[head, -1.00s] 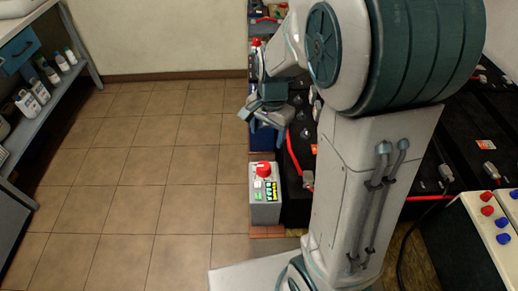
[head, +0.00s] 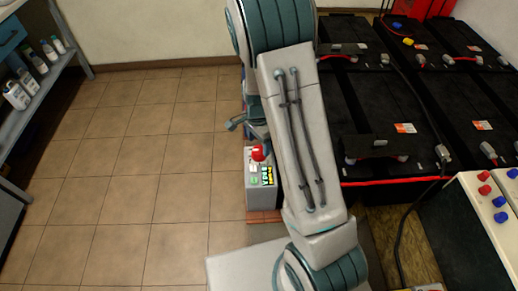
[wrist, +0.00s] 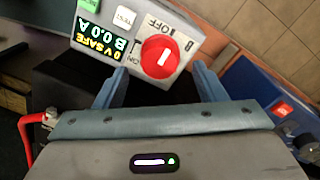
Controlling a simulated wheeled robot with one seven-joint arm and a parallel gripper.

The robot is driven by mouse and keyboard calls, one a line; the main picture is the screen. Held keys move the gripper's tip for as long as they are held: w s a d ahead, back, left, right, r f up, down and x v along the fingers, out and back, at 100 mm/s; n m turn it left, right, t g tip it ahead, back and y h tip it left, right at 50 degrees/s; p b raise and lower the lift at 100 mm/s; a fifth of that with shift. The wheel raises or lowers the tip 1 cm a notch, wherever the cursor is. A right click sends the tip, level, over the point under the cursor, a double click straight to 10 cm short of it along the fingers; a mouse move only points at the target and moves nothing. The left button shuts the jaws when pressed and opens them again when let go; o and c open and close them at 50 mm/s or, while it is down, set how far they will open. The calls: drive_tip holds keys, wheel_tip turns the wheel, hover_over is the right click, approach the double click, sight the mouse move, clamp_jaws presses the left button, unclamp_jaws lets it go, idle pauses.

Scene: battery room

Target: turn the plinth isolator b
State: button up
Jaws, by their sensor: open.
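The plinth isolator B is a small grey box (head: 260,196) on a low brick-coloured base, with a red rotary knob (head: 258,152) on top. In the wrist view the red knob (wrist: 160,57) carries a white pointer line, with "B" and "OFF" printed beside it. A display (wrist: 97,38) on the box reads "0 V SAFE" and "B 0.0 A". My gripper (wrist: 160,84) is open and empty; its blue fingers are spread wider than the knob and lie just below it in the picture. I cannot tell the height gap. In the head view my arm partly hides the gripper.
Black batteries (head: 385,110) with red cables fill the right side. A white panel with red and blue terminals (head: 485,190) stands at lower right. A shelf with bottles (head: 38,65) is at left. A blue case (wrist: 262,95) lies beside the box. The tiled floor at left is clear.

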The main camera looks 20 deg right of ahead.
sight(259, 150)
drive_tip(key=shift+f, duration=1.75)
drive_tip(key=c, duration=1)
